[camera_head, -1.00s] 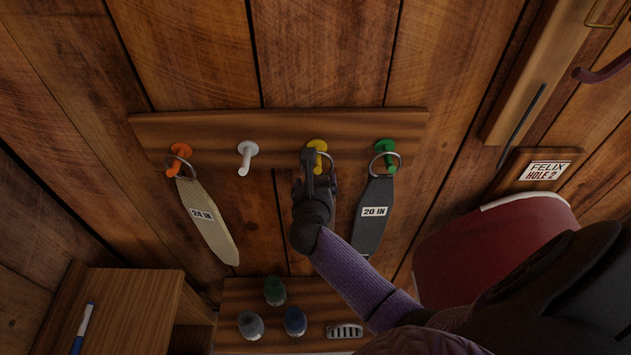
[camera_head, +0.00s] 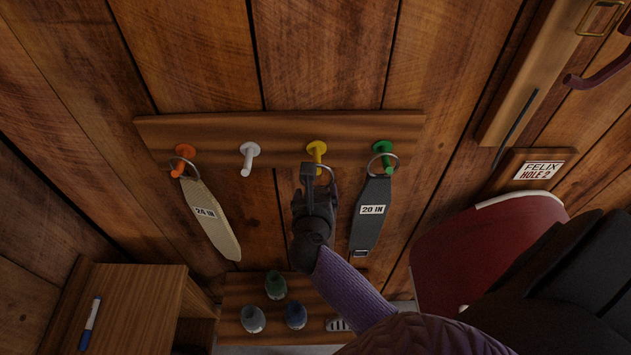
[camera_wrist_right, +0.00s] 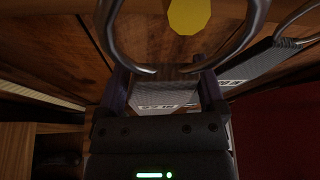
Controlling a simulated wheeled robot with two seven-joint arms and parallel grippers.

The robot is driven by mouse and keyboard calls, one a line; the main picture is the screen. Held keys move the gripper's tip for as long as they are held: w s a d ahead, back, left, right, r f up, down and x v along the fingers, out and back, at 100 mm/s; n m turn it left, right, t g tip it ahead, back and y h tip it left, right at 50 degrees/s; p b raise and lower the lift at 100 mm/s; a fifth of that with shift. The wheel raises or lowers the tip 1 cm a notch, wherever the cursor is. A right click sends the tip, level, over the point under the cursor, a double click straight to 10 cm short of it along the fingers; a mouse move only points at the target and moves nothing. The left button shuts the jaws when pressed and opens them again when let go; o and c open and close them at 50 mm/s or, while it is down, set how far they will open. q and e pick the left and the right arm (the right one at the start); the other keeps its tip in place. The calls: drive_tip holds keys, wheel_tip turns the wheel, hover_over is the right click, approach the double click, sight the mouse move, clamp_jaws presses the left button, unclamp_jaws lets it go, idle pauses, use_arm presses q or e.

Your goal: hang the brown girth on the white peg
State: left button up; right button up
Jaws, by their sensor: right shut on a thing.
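The white peg (camera_head: 248,158) sticks out of the rack board, empty, left of the yellow peg (camera_head: 317,152). My right gripper (camera_head: 312,182) is just below the yellow peg. It is shut on a woven strap (camera_wrist_right: 165,95) just under its metal ring; the strap's label is upside down and hard to read. This is the girth at the yellow peg; its brown colour is not clear, and my gripper hides most of it in the head view. The ring (camera_wrist_right: 238,50) shows the yellow peg's end through it; I cannot tell whether it still encircles the peg. My left gripper is not in view.
A tan girth (camera_head: 212,220) hangs on the orange peg (camera_head: 185,152), a dark grey girth (camera_head: 371,218) on the green peg (camera_head: 382,150). Bottles (camera_head: 275,285) stand on a shelf below. A wooden cabinet (camera_head: 140,300) is lower left, a red padded thing (camera_head: 470,240) right.

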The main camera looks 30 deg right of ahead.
drive_tip(key=s+a, duration=0.3)
drive_tip(key=s, duration=0.2)
drive_tip(key=shift+p, duration=0.35)
drive_tip(key=shift+s+a, duration=0.1)
idle(0.4)
idle(0.3)
